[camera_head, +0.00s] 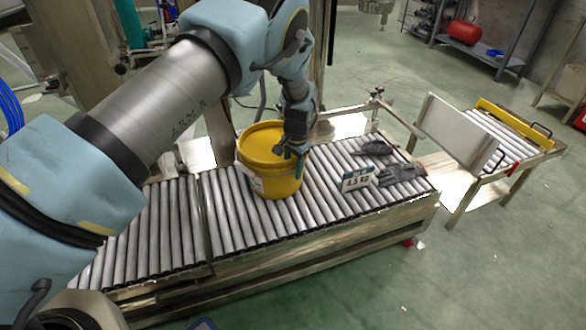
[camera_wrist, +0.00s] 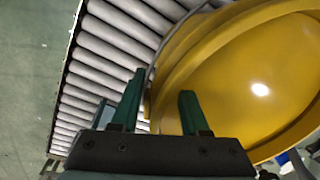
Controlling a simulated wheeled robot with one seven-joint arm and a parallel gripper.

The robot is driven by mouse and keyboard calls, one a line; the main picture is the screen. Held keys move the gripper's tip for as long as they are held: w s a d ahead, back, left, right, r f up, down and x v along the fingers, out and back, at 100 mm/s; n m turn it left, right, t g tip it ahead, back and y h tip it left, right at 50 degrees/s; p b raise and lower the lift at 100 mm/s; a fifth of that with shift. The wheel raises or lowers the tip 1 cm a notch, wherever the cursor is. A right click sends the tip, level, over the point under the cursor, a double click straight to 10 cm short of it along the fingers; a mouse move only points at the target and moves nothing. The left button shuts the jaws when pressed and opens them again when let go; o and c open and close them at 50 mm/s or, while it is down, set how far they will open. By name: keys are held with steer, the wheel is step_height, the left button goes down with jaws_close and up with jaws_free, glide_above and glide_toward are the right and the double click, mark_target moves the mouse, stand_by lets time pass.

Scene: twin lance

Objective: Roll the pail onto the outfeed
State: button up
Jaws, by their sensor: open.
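The yellow pail (camera_head: 271,172) stands upright on the roller conveyor (camera_head: 228,207), near its middle. Its lid fills the right side of the wrist view (camera_wrist: 255,75). My gripper (camera_head: 294,153) is at the right part of the pail's top, in front of the lid. In the wrist view my gripper (camera_wrist: 160,105) shows two green fingers apart, one over the rollers outside the rim and one over the yellow rim or lid. I cannot tell whether either finger touches the pail. The outfeed may be the separate roller stand (camera_head: 500,140) at the right; no label shows it.
Grey gloves (camera_head: 400,173) and a "2.5 KG" sign (camera_head: 357,179) lie or stand on the rollers right of the pail. An upright pale panel (camera_head: 457,133) stands at the roller stand's near end. A floor gap separates the conveyor from the stand. A yellow bar (camera_head: 515,124) edges the stand.

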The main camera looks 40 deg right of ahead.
step_height(320, 180, up, 11)
steer(key=s, duration=0.1)
stand_by(0.6)
steer(key=shift+s+a+f, duration=0.1)
steer(key=shift+s+f, duration=0.05)
